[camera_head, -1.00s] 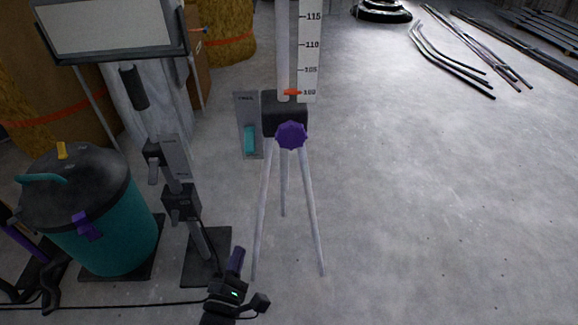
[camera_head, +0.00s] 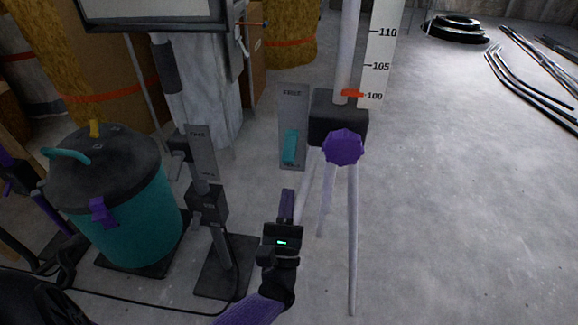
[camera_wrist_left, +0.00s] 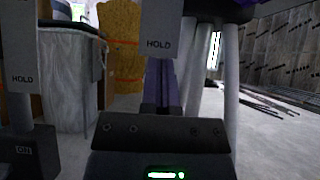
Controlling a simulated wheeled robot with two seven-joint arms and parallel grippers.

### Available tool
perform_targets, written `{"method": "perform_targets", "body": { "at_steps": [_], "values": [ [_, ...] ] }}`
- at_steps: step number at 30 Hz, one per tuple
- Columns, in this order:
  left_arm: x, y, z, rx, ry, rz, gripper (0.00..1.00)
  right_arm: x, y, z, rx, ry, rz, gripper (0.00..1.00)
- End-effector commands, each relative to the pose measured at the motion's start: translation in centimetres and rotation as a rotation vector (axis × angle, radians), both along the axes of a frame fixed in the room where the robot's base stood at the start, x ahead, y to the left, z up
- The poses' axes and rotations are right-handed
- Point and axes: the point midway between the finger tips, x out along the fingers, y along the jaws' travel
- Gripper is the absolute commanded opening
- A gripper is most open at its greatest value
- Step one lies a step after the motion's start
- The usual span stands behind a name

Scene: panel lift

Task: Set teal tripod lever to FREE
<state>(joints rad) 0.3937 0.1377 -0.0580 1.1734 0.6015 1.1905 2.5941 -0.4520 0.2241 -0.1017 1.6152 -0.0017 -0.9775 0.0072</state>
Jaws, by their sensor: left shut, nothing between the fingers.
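The tripod has a black block (camera_head: 338,118), a purple knob (camera_head: 343,147) and pale legs (camera_head: 352,240). Left of the block is a grey lever plate (camera_head: 293,96) with a word at its top that looks like FREE. The teal lever (camera_head: 290,147) sits on the plate's lower part. In the left wrist view the plate's lower end (camera_wrist_left: 161,25) reads HOLD; the lever is out of that view. My left gripper (camera_head: 287,195) is shut and empty, just below the plate in the head view. Its purple fingers (camera_wrist_left: 163,85) point toward the plate. My right gripper is not in view.
A second stand with a similar grey plate (camera_head: 202,152) is left of my gripper. A teal drum (camera_head: 135,225) with a black lid stands further left. A black cable (camera_head: 150,308) runs along the floor.

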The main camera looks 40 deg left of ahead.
Motion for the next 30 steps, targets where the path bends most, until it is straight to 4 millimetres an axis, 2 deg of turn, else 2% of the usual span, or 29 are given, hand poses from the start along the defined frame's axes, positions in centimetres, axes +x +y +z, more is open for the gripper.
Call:
{"method": "perform_targets", "body": {
  "at_steps": [6, 7, 9, 13, 30],
  "values": [
    [3.1, 1.9, 2.9, 0.001, -0.002, 0.001, 0.00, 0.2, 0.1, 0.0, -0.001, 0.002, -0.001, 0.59],
    [2.9, 1.8, 3.6, -0.001, -0.002, 0.000, 0.00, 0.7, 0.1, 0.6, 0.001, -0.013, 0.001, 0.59],
    [2.4, 1.5, 4.7, -0.002, -0.002, -0.001, 0.00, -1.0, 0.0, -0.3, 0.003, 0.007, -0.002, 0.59],
    [1.8, 1.1, 6.0, -0.001, -0.002, 0.000, 0.00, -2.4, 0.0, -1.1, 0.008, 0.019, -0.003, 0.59],
    [1.5, 0.9, 6.6, -0.007, 0.011, 0.000, 0.00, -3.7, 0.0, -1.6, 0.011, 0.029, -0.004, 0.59]
  ]
}}
